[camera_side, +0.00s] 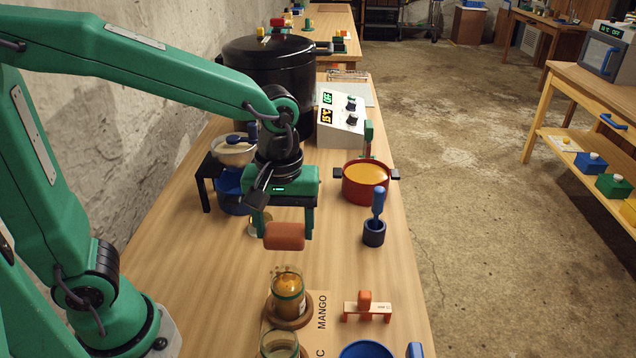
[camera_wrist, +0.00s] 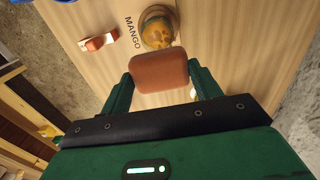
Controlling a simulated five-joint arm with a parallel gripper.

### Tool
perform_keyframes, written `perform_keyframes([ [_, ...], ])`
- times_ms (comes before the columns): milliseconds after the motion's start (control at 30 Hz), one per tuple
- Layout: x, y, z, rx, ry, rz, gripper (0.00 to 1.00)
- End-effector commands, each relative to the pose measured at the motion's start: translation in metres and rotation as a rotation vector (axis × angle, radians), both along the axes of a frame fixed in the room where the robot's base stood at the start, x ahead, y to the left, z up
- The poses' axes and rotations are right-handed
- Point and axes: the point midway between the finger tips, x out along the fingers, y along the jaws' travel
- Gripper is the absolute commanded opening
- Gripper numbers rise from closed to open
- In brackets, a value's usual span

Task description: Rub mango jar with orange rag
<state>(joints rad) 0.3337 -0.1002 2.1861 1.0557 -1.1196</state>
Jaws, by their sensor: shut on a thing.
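My gripper (camera_side: 285,224) is shut on the orange rag (camera_side: 284,237), a rounded brownish-orange pad, and holds it above the table. The rag also shows between the fingers in the wrist view (camera_wrist: 160,72). The mango jar (camera_side: 288,294), clear glass with orange-yellow contents, stands upright on a round wooden base beside the printed word MANGO. In the side view it is nearer the camera than the rag, with a visible gap between them. In the wrist view the jar (camera_wrist: 157,28) shows just beyond the rag, which may hide part of its lower edge.
Another glass jar (camera_side: 279,345) stands at the bottom edge. A small orange-and-white stand (camera_side: 366,307) is right of the mango jar. A large black pot (camera_side: 270,75) is behind my gripper.

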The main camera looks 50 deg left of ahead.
Motion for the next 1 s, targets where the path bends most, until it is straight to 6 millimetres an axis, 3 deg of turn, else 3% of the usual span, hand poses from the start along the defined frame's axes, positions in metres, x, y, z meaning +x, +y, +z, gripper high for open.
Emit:
perform_keyframes([
  [667,-0.001,0.000,-0.067,0.002,0.005,0.000,0.44],
  [1000,-0.020,-0.020,-0.067,0.000,0.000,-0.003,0.41],
])
